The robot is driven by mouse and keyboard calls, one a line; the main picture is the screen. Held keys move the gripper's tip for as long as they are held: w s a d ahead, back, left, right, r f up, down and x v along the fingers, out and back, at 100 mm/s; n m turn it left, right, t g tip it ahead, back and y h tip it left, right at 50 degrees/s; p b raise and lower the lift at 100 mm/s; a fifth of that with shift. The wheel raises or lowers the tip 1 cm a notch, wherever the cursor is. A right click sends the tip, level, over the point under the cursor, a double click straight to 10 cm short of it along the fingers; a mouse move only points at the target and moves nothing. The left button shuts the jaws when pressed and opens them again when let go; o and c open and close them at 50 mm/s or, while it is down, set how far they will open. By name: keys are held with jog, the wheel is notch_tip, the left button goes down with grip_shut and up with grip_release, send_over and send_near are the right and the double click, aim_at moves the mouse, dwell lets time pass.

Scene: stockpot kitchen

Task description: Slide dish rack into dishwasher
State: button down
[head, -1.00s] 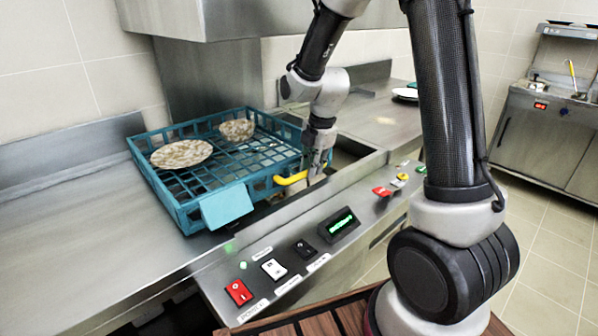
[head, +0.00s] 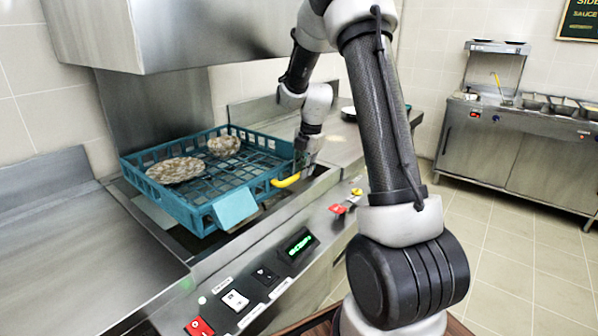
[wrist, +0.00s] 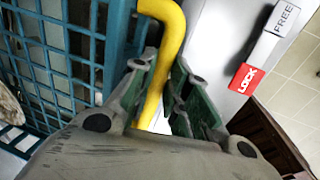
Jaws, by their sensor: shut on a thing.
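The teal dish rack (head: 150,189) sits over the dishwasher's open bay (head: 150,215), under the raised metal hood (head: 200,35). A strip of the bay shows along the rack's left side. The rack holds a speckled plate (head: 176,169) and a speckled bowl (head: 223,145). A yellow handle (head: 286,181) sticks out of its right front side. My gripper (head: 303,163) is at that handle. In the wrist view my gripper (wrist: 163,85) is shut on the yellow handle (wrist: 171,35), with the rack's bars (wrist: 60,60) on the left. The rack's far underside is hidden.
A control panel with a green display (head: 297,244) and a red switch (head: 199,327) runs along the front. In the wrist view a red LOCK label (wrist: 246,78) shows. Bare steel counter (head: 60,245) lies on the left. A second kitchen unit (head: 500,150) stands at the back right.

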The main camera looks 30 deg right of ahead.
jog(key=c, duration=1.4)
grip_release()
